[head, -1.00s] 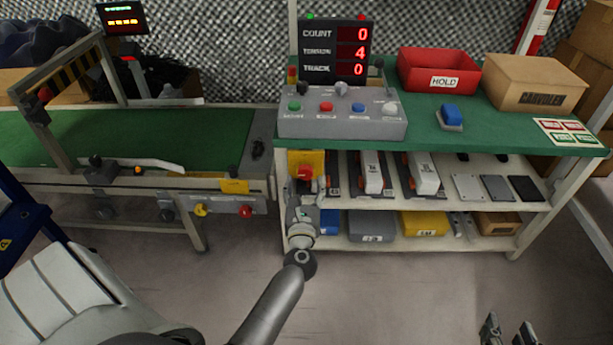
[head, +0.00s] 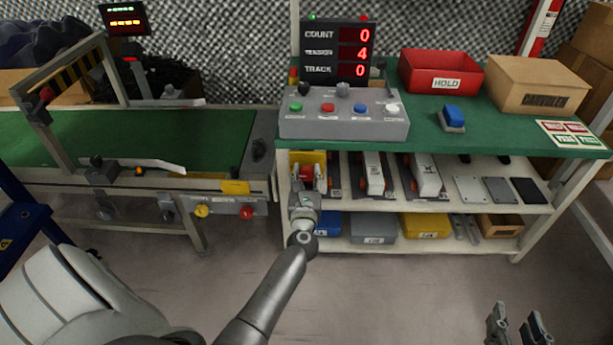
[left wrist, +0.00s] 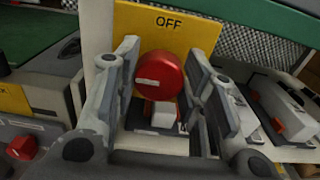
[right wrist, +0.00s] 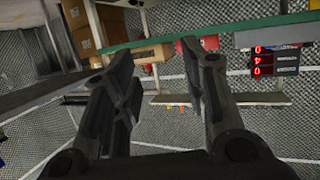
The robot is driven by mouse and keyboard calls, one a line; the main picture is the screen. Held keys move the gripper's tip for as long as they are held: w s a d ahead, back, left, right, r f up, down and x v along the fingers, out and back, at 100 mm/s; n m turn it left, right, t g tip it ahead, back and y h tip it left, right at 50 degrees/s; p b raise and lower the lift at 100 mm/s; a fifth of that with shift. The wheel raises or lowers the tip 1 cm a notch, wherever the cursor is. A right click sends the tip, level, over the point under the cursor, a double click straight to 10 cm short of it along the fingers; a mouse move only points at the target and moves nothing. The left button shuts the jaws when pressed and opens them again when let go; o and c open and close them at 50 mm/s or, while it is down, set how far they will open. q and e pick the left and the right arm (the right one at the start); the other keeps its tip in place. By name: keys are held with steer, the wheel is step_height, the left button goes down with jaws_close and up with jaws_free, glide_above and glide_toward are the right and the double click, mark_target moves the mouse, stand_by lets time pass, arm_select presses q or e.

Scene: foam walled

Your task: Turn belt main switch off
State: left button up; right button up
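The belt main switch is a red round knob (left wrist: 160,75) on a yellow plate (left wrist: 190,25) marked OFF. A white line on the knob lies nearly level in the left wrist view. In the head view the knob (head: 306,173) shows at the left end of the shelf unit, below the green worktop. My left gripper (left wrist: 162,82) is open, with one finger on each side of the knob; contact is not clear. It also shows in the head view (head: 306,185). My right gripper (head: 518,325) is open and empty at the bottom right, away from the switch.
A grey control box (head: 345,122) with several buttons stands on the green worktop (head: 425,125) above the switch. The conveyor (head: 130,137) is to the left, with another red knob (head: 246,212) on its frame. Shelves with bins and parts lie right of the switch.

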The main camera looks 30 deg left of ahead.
arm_select(q)
steer(key=shift+c, duration=0.7)
